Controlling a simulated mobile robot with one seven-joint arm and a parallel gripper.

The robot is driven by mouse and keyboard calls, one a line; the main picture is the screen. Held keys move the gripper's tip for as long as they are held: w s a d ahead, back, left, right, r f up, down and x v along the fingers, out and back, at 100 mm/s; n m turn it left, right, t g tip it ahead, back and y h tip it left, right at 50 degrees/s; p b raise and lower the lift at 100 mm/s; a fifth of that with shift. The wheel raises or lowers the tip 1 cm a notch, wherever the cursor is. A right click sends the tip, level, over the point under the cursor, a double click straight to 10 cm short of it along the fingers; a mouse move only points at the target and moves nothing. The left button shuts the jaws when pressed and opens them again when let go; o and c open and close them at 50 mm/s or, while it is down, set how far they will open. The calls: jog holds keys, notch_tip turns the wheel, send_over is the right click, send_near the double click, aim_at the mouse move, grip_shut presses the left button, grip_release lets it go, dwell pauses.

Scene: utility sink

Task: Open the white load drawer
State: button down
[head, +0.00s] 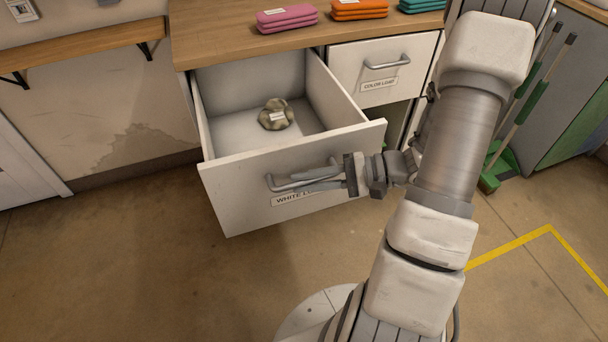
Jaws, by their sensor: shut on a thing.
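The white load drawer (240,189) is pulled well out from the cabinet, so its inside shows from above. Its front carries a grey bar handle (283,187) and a label reading "WHITE LO…", partly hidden by my gripper. My gripper (300,182) reaches in from the right and is shut on the handle, with its fingers lying along it. A small crumpled, mottled beige bundle (276,115) with a pale tag lies inside the drawer toward the back.
A closed drawer labelled "COLOR LOAD" (381,72) is to the right. Folded pink (286,18), orange (358,9) and teal cloths (421,5) lie on the wooden counter (235,38). Green-handled tools (525,107) stand at right. The floor (130,255) left of the drawer is clear.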

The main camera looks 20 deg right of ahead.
jog(key=c, duration=0.8)
grip_release()
jog(key=shift+c, duration=0.2)
jog(key=p+v, duration=0.3)
jog(key=v, duration=1.4)
jog(key=shift+d+p, duration=0.25)
jog(key=shift+p, duration=0.1)
jog(key=shift+r, duration=0.1)
